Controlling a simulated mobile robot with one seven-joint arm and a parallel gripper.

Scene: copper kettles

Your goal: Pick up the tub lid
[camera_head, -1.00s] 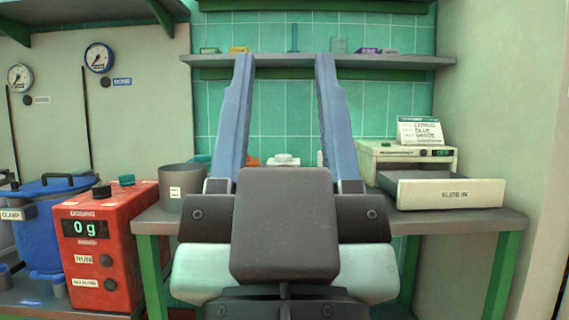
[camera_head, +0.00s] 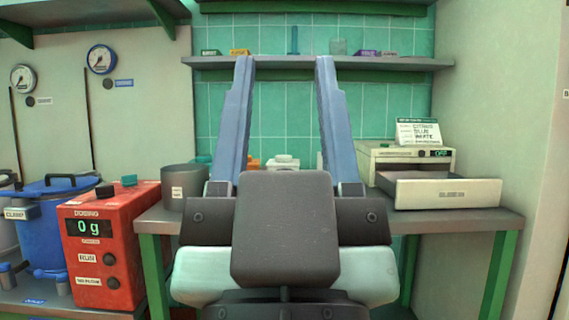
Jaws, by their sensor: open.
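My gripper (camera_head: 284,62) fills the middle of the head view, its two long blue fingers wide apart and pointing away from me. Nothing is held between them. Seen through the gap, a small white piece (camera_head: 284,161) with a raised top stands on the grey table, partly hidden by my gripper's body. I cannot tell whether it is the tub lid, and no other piece is clearly the tub lid. An orange piece (camera_head: 254,163) is beside it on the left, close to the left finger.
A grey bin (camera_head: 183,185) is on the table's left end. A drawer unit (camera_head: 447,193) with its tray out stands on the right. A red dosing box (camera_head: 100,245) and blue pot (camera_head: 47,225) are at left. A shelf (camera_head: 400,63) spans the back wall.

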